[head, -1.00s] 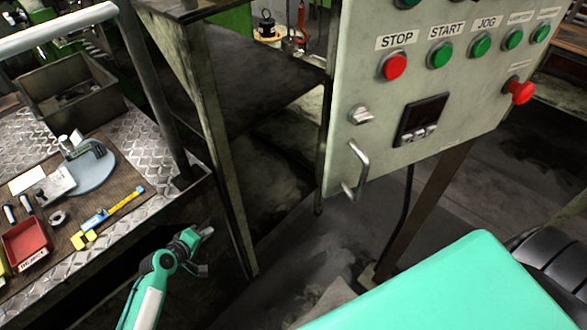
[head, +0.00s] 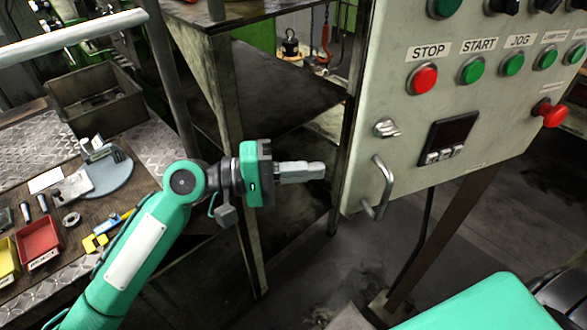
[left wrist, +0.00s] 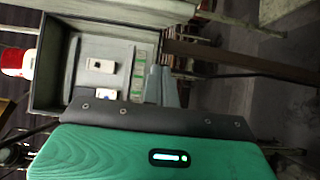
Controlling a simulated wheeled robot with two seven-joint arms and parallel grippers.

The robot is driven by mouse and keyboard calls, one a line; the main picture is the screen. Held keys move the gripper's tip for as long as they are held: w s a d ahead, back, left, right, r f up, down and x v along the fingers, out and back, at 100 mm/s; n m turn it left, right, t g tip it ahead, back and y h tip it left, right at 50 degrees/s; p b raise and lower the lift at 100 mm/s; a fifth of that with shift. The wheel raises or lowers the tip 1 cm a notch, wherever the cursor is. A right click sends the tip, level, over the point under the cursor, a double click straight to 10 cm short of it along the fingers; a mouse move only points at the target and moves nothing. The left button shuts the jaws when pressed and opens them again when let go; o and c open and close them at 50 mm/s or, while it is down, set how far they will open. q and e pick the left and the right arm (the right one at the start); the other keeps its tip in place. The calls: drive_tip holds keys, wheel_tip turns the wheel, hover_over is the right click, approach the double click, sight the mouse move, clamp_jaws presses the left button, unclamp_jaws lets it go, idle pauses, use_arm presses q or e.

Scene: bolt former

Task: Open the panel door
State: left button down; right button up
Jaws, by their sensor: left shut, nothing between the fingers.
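The grey panel door (head: 400,150) with its buttons fills the upper right of the head view. Its metal pull handle (head: 380,188) is at the lower left. My left gripper (head: 318,171) is shut and empty, left of the door's left edge, its fingers pointing right. They appear apart from the handle. In the left wrist view my fingers (left wrist: 168,86) show in front of a grey box (left wrist: 48,60) with a dark rim. I see into this box, and parts (left wrist: 100,65) are inside. How far the door stands open I cannot tell. My right gripper is out of view.
A dark metal stand with an upright post (head: 228,90) is behind my left arm. A bench with a red tray (head: 38,240) and a grey bin (head: 95,95) is at the left. A red mushroom button (head: 550,112) sticks out from the panel.

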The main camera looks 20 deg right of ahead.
sight(349, 186)
use_arm(q)
drive_tip(key=s+d+p, duration=0.3)
drive_tip(key=s+d, duration=0.1)
drive_tip(key=s, duration=0.1)
drive_tip(key=shift+s+d, duration=0.1)
drive_tip(key=shift+d, duration=0.4)
